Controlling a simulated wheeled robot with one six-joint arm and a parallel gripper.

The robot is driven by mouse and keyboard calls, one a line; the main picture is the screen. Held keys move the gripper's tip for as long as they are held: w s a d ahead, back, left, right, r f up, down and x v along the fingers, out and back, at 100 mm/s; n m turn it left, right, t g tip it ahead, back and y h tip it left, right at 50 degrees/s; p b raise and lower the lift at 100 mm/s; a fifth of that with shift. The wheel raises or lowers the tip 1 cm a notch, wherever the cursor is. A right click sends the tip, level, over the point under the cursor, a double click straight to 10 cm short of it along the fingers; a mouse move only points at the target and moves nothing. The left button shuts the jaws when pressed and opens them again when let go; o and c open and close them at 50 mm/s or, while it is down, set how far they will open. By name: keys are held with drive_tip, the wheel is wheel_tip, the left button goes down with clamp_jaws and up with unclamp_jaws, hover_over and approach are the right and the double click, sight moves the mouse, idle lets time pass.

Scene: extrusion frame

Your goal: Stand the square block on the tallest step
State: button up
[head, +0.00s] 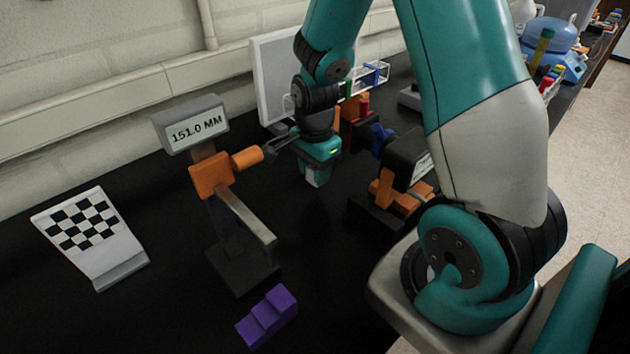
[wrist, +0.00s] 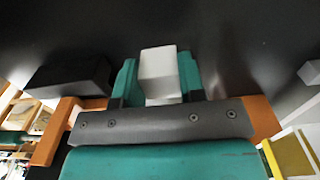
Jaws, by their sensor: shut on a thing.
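My gripper (head: 318,160) hangs near the middle of the head view, pointing down. It is shut on a white square block (head: 313,178), whose lower end shows below the fingers. In the wrist view the block (wrist: 158,64) sits between my two teal fingers (wrist: 157,82). I cannot tell how high it is above the dark table. The purple step block (head: 268,316) stands at the bottom of the head view, left of and nearer than my gripper. Its steps rise to the right, with the tallest step at the right end. It is well apart from the white block.
An orange and black stand with a 151.0 MM display (head: 195,125) is between my gripper and the left side. A checkerboard panel (head: 85,225) is farther left. Another orange and black device (head: 400,175) is close on the right.

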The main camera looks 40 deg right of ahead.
wheel_tip(320, 180, up, 16)
